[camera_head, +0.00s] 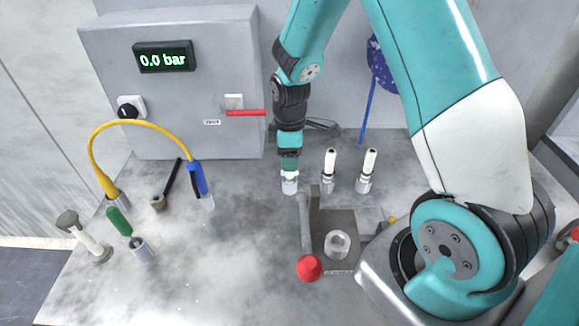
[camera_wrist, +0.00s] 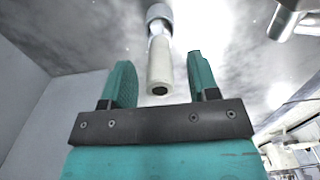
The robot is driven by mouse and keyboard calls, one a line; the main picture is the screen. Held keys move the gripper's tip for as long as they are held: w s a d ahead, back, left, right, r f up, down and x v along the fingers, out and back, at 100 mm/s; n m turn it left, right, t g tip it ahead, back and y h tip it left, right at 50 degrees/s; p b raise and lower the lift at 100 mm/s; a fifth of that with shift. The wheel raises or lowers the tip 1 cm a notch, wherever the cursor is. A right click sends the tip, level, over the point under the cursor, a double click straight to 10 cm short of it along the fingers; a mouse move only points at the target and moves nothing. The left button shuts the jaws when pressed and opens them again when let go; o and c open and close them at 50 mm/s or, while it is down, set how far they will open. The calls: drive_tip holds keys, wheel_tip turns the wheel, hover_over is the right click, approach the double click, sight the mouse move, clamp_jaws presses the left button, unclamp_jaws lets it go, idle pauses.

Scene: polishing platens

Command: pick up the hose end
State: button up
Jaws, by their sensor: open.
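A yellow hose (camera_head: 135,124) arches over the left of the bench. One end is a yellow grip (camera_head: 105,184) in a grey holder; the other is a blue grip (camera_head: 197,179) in another grey holder. Which one the task means, I cannot tell. No hose shows in the wrist view.
Two cream-topped pegs (camera_head: 329,161) (camera_head: 369,162) stand right of my gripper. A fixture with a red-knobbed lever (camera_head: 308,268) is in front. A grey cabinet (camera_head: 190,60) reading 0.0 bar, with a red handle (camera_head: 246,113), stands behind. A green-handled tool (camera_head: 119,221) is at left.

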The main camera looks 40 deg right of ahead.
drive_tip(key=shift+f, duration=0.75)
drive_tip(key=c, duration=1)
